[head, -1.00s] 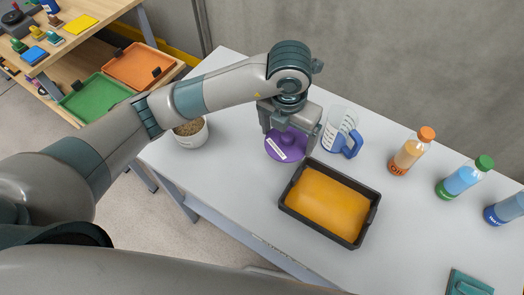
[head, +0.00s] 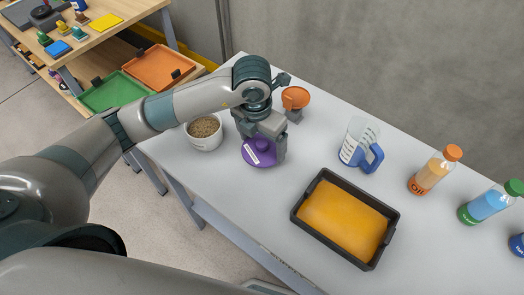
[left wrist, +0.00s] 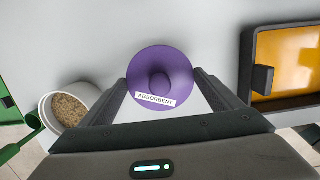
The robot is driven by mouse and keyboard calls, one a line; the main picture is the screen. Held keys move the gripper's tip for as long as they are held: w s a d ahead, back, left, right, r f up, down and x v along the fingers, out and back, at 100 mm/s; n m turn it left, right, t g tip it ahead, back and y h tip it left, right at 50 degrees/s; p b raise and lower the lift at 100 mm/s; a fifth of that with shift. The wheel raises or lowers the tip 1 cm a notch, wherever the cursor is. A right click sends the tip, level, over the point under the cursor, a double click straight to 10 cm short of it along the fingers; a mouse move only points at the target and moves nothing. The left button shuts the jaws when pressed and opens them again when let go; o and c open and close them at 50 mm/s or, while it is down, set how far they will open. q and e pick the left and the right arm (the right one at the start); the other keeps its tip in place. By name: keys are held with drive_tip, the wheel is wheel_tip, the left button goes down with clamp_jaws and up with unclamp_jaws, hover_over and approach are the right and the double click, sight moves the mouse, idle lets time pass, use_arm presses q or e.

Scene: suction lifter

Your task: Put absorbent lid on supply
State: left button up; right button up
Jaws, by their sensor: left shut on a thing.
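The purple absorbent lid (head: 259,154) is a round disc with a knob and a white label. My left gripper (head: 265,142) is shut on it and holds it over the table, to the right of the white tub. In the left wrist view the lid (left wrist: 150,62) shows between my fingers with its label reading ABSORBENT. The supply is a white tub (head: 206,142) of brown granules, open on top, standing at the table's left end. The tub also shows in the left wrist view (left wrist: 47,119), left of the lid. My right gripper is not in view.
A black tray (head: 383,237) with orange content lies right of the lid. A measuring jug (head: 358,148) and several bottles (head: 431,174) stand farther right. An orange round piece on a grey base (head: 295,98) stands behind my gripper. Clear table lies between the lid and the black tray.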

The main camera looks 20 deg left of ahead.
sight(262, 152)
use_arm(q)
drive_tip(key=shift+f, duration=0.15)
drive_tip(key=shift+f+b, duration=1)
drive_tip(key=shift+f, duration=0.9)
drive_tip(key=o, duration=0.9)
drive_tip(key=shift+f, duration=0.1)
